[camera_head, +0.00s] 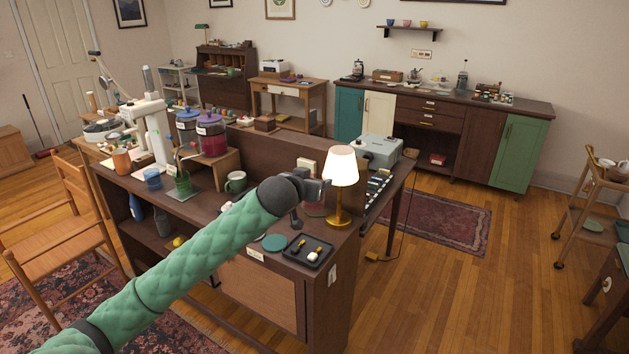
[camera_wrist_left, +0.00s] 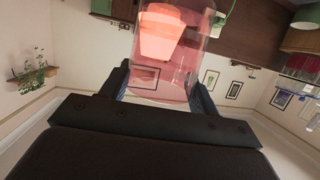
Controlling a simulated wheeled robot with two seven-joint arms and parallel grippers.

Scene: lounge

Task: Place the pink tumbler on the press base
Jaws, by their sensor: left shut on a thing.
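The clear pink tumbler (camera_wrist_left: 180,82) is between the two fingers of my left gripper (camera_wrist_left: 165,92) in the left wrist view, and the gripper is shut on it. In the head view my left gripper (camera_head: 322,190) is above the right part of the dark wooden counter, just left of the lit lamp; the tumbler is mostly hidden there. A white press-like stand (camera_head: 157,138) with a tall column is at the counter's left end, well away from the gripper; its base is partly hidden by nearby things. My right gripper is not in view.
The lamp (camera_head: 341,168) stands close to the gripper. A black tray (camera_head: 316,262) and a green coaster (camera_head: 274,242) lie at the counter's front right.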

